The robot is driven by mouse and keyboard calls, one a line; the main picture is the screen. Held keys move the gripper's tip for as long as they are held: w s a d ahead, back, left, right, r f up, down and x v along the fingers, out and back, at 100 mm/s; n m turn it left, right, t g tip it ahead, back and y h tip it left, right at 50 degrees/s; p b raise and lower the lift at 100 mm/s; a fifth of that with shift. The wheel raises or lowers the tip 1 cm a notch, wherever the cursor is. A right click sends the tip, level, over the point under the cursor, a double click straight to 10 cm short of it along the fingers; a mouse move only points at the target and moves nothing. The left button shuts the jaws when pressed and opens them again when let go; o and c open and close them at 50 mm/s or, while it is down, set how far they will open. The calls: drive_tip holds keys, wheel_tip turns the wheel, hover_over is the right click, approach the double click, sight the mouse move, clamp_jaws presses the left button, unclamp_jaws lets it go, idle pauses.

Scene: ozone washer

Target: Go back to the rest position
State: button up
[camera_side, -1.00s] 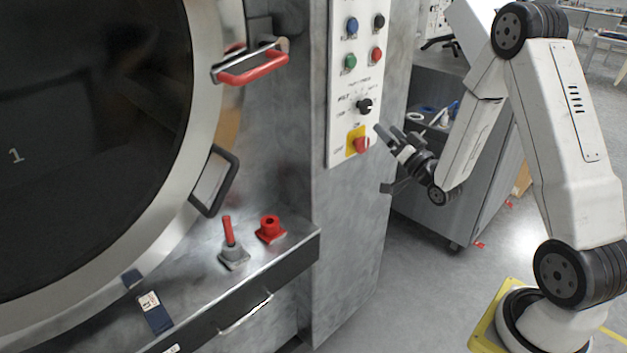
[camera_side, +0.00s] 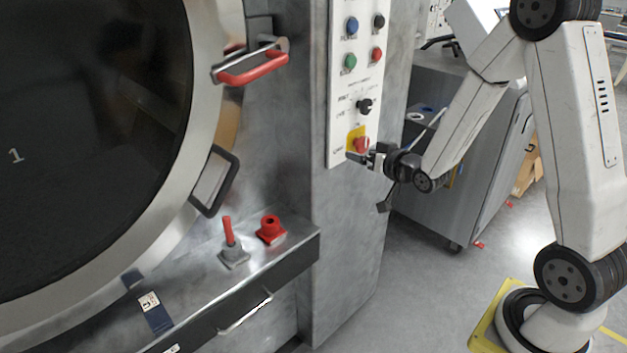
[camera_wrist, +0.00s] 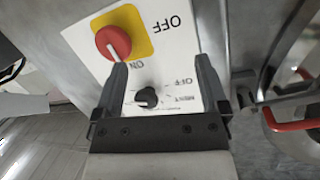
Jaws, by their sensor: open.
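My gripper (camera_side: 362,159) is in front of the lower part of the white control panel (camera_side: 343,130), close to the red rotary switch (camera_side: 361,144) on its yellow plate. In the wrist view my gripper (camera_wrist: 160,72) has its two black fingers apart with nothing between them. There the red switch (camera_wrist: 113,43) lies just beyond and left of the left fingertip. A black selector knob (camera_wrist: 146,97) shows between the fingers, on the panel behind. I cannot tell whether a finger touches the panel.
The washer's round door (camera_side: 205,60) with a red-gripped handle (camera_side: 252,68) is at left. A ledge holds a red-handled lever (camera_side: 229,232) and a red socket (camera_side: 270,228). A grey cabinet (camera_side: 470,170) stands behind my arm. The floor (camera_side: 400,290) between washer and base is clear.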

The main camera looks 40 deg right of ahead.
drive_tip(key=s+a+f+n+g+y, duration=0.1)
drive_tip(key=s+a+f+n+g, duration=0.1)
drive_tip(key=s+a+g, duration=0.4)
drive_tip(key=s+a+f+n+g+y, duration=0.1)
drive_tip(key=s+a+f+n+g, duration=0.1)
drive_tip(key=s+a+g, duration=0.4)
drive_tip(key=s+a+f, duration=0.1)
drive_tip(key=s, duration=0.3)
drive_tip(key=shift+s+g, duration=0.15)
drive_tip(key=shift+g, duration=0.25)
